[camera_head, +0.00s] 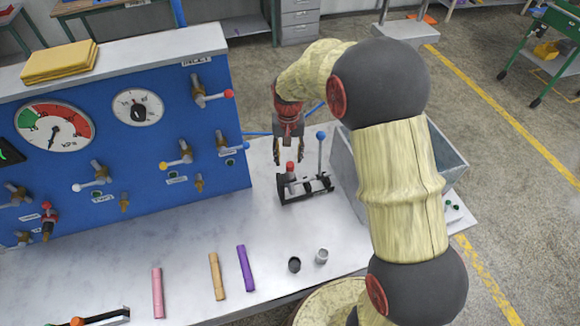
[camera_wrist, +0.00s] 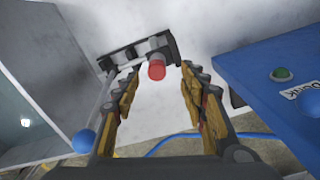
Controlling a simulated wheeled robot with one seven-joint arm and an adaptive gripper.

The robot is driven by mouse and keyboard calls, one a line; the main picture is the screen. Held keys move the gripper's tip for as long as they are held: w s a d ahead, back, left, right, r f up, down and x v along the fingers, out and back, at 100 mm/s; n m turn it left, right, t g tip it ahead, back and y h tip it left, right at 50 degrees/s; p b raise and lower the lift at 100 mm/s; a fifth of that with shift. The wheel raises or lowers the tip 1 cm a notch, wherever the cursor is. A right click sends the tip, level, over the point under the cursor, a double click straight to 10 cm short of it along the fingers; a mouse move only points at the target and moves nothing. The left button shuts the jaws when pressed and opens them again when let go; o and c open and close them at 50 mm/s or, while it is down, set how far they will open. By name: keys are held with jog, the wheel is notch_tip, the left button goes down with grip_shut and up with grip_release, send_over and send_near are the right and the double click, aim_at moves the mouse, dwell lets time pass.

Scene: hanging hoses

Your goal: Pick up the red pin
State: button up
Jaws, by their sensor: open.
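The red pin (camera_head: 290,167) stands up from a dark fixture (camera_head: 309,189) on the workbench. My gripper (camera_head: 288,158) points down just above it, open and empty. In the wrist view the round red top of the pin (camera_wrist: 156,68) shows between the tan-padded fingertips (camera_wrist: 159,78), with a gap on each side. The pin's lower part is hidden, and the fixture (camera_wrist: 140,52) shows behind it.
A lever with a blue knob (camera_head: 321,135) rises beside the fixture, close to my gripper; the knob (camera_wrist: 84,140) is left of the fingers. A grey bin (camera_head: 452,165) is on the right. A blue gauge panel (camera_head: 150,125) stands left. Pink, tan and purple (camera_head: 245,268) sticks lie in front.

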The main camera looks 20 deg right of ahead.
aim_at(290, 165)
jog(key=f, duration=0.5)
jog(key=shift+d, duration=0.3)
jog(key=shift+c, duration=0.3)
grip_shut()
